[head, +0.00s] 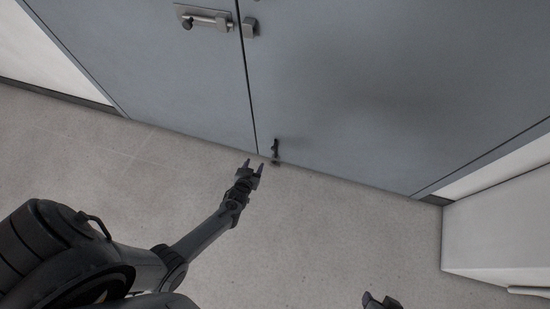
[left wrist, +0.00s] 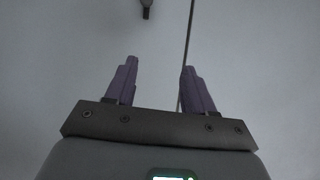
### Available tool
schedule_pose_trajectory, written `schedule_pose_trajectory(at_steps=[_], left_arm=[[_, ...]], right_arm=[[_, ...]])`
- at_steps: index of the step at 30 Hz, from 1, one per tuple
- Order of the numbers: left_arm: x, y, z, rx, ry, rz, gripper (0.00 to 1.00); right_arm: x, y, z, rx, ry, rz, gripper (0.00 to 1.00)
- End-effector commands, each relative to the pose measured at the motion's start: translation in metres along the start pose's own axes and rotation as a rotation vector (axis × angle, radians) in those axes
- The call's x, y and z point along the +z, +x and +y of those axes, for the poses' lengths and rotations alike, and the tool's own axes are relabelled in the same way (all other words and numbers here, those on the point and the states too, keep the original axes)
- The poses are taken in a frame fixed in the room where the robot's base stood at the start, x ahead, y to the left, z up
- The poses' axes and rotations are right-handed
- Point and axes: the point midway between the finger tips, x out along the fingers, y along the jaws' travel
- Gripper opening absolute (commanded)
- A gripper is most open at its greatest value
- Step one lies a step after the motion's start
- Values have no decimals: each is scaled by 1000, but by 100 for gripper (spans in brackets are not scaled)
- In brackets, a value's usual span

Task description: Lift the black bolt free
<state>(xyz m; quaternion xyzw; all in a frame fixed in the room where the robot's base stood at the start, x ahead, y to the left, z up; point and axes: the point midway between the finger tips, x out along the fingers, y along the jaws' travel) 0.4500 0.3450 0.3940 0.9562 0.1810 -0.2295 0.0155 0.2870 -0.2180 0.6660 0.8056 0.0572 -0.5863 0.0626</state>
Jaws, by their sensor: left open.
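The black bolt (head: 276,148) is a small dark upright fitting at the bottom edge of the grey double door, just right of the seam between the leaves. My left gripper (head: 254,166) is open just below and left of the bolt, apart from it. In the left wrist view, its two fingers (left wrist: 160,66) stand wide apart with nothing between them. A small dark piece (left wrist: 146,9) is cut off at the top edge there; I cannot tell for sure that it is the bolt. My right gripper (head: 381,301) shows only partly at the bottom edge; its jaws are unclear.
The grey door (head: 350,90) fills the upper head view. A metal slide latch (head: 207,18) sits high on its left leaf, by the seam. A white cabinet-like block (head: 500,235) stands at the right. The floor (head: 310,225) before the door is clear.

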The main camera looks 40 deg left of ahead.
Motion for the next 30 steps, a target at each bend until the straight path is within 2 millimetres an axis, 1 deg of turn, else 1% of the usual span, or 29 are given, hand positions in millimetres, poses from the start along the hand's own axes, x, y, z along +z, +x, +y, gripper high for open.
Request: schedule_pose_trajectory(at_steps=[1,4,6,9,13,17,22,26,30], left_arm=[[30,22,6,-1,-8,2,53],[47,43,14,-2,-22,10,53],[52,56,19,-1,-32,24,53],[57,72,26,1,-44,41,53],[59,84,32,5,-52,58,53],[60,92,34,6,-55,66,53],[58,106,35,6,-56,71,53],[59,125,35,6,-56,70,53],[58,149,35,5,-56,72,53]], right_arm=[[11,36,-1,0,0,0,43],[21,65,-2,0,0,-1,43],[26,82,-3,0,0,-1,43],[32,101,-4,0,0,-1,43],[37,116,-4,0,0,-1,43],[40,124,-4,0,0,-1,43],[43,134,-5,0,0,1,43],[47,147,-5,0,0,2,43],[52,164,-6,0,0,2,43]])
